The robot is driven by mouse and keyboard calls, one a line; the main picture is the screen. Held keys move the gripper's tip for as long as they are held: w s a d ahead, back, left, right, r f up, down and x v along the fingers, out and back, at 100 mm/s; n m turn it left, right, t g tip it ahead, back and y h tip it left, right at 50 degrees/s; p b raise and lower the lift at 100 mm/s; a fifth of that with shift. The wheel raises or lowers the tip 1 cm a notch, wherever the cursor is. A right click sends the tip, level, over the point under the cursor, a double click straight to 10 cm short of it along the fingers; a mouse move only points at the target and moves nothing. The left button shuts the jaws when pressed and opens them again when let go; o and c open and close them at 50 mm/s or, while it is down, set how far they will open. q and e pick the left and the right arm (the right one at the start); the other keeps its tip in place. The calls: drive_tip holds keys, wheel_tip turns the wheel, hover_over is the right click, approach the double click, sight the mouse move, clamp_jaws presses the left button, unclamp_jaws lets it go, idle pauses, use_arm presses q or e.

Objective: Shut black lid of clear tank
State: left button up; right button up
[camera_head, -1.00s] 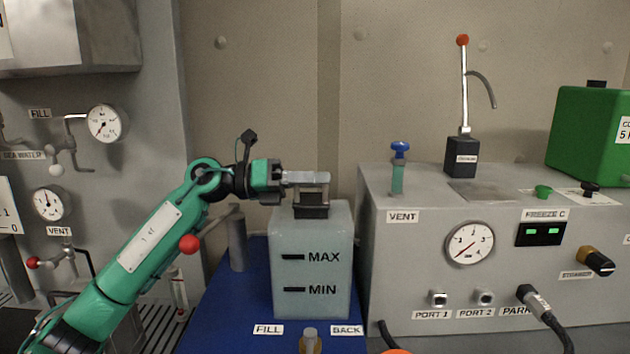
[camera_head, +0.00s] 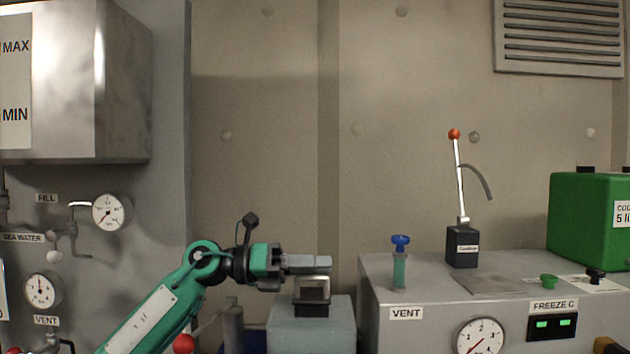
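The clear tank (camera_head: 290,335) is a pale, cloudy block at the bottom centre, with only its upper part in view. The black lid part (camera_head: 312,309) sits on its top, with a lighter grey-brown patch above the dark edge. I cannot tell the lid's exact angle. My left gripper (camera_head: 307,264) comes in from the left and lies level just above the lid part, covering its upper edge. Whether it touches the lid, and whether its fingers are apart, is unclear. My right gripper is not in view.
A grey cabinet stands right of the tank, with a blue-topped valve (camera_head: 400,262), an orange-knobbed lever (camera_head: 460,190) and a green canister (camera_head: 592,220). A metal box (camera_head: 120,80) and gauges (camera_head: 110,211) are on the left. The space above the gripper is clear.

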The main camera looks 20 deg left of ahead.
use_arm(q)
wheel_tip(320, 180, up, 17)
drive_tip(key=shift+r, duration=0.15)
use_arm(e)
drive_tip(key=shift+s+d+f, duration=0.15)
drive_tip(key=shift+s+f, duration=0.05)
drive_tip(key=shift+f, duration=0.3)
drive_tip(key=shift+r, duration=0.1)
